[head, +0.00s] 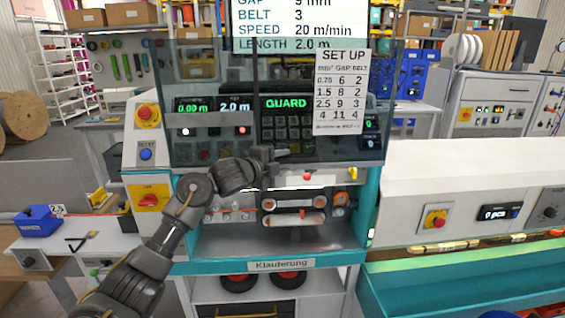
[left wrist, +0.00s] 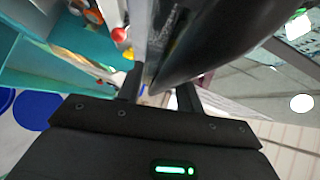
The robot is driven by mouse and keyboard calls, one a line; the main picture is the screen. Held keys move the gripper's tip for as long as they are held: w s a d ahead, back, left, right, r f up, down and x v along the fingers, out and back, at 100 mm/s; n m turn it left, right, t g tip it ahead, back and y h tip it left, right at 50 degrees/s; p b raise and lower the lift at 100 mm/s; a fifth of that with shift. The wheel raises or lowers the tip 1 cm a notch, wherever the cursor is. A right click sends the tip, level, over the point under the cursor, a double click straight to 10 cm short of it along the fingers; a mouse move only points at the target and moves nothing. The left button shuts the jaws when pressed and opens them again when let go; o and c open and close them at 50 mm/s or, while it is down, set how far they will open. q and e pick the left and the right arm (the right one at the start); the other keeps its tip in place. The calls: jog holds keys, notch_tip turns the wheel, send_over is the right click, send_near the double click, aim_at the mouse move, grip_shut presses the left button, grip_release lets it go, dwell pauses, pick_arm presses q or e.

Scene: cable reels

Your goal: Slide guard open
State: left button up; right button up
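The guard (head: 215,145) is a tinted, see-through panel across the upper front of the machine. Its lower edge is above the belt rollers (head: 294,204), which show uncovered below it. My left gripper (head: 270,154) is at the guard's lower edge, near its middle. In the left wrist view my left gripper's fingers (left wrist: 158,92) stand apart. A dark curved bar (left wrist: 225,35) passes close over them, and I cannot tell whether they touch it. A green "GUARD" sign shows on the display (head: 286,103) behind the panel. My right gripper is not in view.
A set-up card (head: 340,92) covers the panel's right part. A red-yellow switch (head: 147,115) and blue button (head: 146,154) are on the machine's left post. A white-topped unit (head: 470,170) stands close at right. A shelf (head: 240,290) is below the machine.

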pick_arm(q)
jog(key=shift+s+a, duration=0.25)
jog(key=b+v, duration=0.3)
jog(key=v, duration=0.7)
